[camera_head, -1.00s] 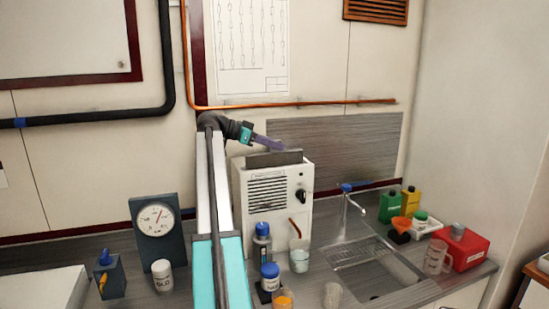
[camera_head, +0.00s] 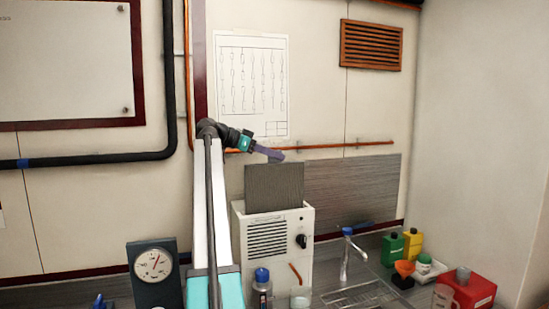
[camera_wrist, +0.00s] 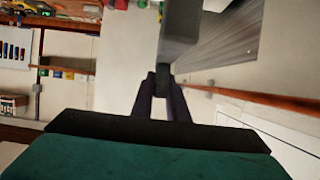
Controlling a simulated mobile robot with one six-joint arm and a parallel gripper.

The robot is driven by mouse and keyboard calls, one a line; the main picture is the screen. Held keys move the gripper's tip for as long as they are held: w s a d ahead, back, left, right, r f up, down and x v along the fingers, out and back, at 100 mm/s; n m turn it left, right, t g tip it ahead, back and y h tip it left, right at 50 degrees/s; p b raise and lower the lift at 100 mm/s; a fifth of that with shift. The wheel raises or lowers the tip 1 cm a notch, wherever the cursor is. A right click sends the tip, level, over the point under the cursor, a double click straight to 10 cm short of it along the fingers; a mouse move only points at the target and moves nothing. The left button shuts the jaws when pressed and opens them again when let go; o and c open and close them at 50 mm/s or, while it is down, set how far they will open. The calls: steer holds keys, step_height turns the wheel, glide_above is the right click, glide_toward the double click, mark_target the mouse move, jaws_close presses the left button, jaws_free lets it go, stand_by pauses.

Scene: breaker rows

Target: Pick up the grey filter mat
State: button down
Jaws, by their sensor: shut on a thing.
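The grey filter mat (camera_head: 274,187) is a flat, upright, finely striped panel standing above the white box-shaped unit (camera_head: 270,235). Its lower edge meets the top of the unit; I cannot tell whether it is clear of the slot. My gripper (camera_head: 278,156) reaches in from the left and is shut on the mat's top edge. In the wrist view, the two dark fingers (camera_wrist: 162,85) close on a thin dark edge, and part of the mat (camera_wrist: 180,20) shows beyond them.
An orange pipe (camera_head: 340,146) runs along the wall behind my gripper. A dial gauge (camera_head: 153,265) stands at left. The sink tap (camera_head: 346,255), green and yellow bottles and a red box (camera_head: 468,290) are at right.

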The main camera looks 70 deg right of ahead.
steer(key=shift+r+p, duration=4.75)
steer(key=shift+r, duration=0.4)
